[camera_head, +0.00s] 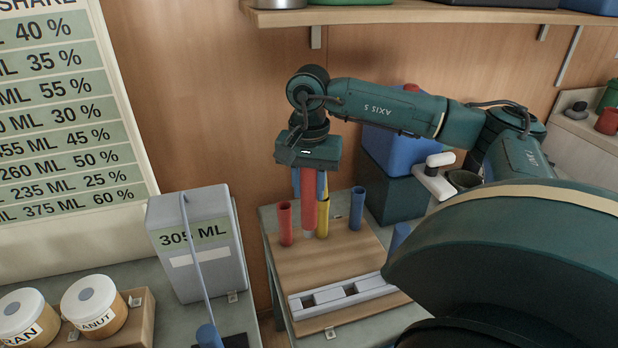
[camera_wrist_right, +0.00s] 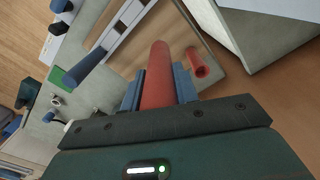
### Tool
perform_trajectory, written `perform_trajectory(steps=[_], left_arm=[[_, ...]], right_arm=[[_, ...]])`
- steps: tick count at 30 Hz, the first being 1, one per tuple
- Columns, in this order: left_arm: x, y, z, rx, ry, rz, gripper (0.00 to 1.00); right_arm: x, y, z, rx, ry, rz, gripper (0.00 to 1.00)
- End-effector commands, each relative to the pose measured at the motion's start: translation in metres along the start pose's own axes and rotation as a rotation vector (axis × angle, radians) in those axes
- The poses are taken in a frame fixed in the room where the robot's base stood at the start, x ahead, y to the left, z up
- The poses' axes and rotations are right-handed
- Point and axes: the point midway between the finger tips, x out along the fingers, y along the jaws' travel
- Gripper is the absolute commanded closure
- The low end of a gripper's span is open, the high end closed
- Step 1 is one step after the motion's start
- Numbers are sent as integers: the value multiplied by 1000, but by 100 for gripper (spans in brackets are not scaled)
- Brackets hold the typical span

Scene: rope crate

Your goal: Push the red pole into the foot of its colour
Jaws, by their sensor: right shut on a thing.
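My right gripper (camera_head: 309,188) points down over the wooden board and is shut on the red pole (camera_head: 309,213), which hangs upright between its blue fingers. The red foot (camera_head: 285,224), an open-topped tube, stands on the board just left of the pole in the head view. In the right wrist view the red pole (camera_wrist_right: 157,75) points away between the fingers, and the red foot (camera_wrist_right: 198,64) is to its right, with its open mouth showing. The pole is beside the foot, not in it. My left gripper is not in view.
A yellow foot (camera_head: 323,222) stands close behind the pole, partly hidden, and a blue foot (camera_head: 357,209) stands further right. A pale slotted rack (camera_head: 340,296) lies at the board's front. A grey 305 ML box (camera_head: 196,262) stands left.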

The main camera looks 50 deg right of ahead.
Motion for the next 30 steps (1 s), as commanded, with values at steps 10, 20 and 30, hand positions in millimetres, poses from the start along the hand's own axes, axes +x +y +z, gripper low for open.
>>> perform_trajectory(steps=[10, 20, 30], left_arm=[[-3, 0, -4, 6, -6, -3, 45], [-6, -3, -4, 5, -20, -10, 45], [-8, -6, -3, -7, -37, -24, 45]], right_arm=[[-2, -22, -22, 1, 0, -2, 99], [-2, -45, -46, 1, -1, -1, 99], [-2, -68, -70, 2, -1, -1, 99]])
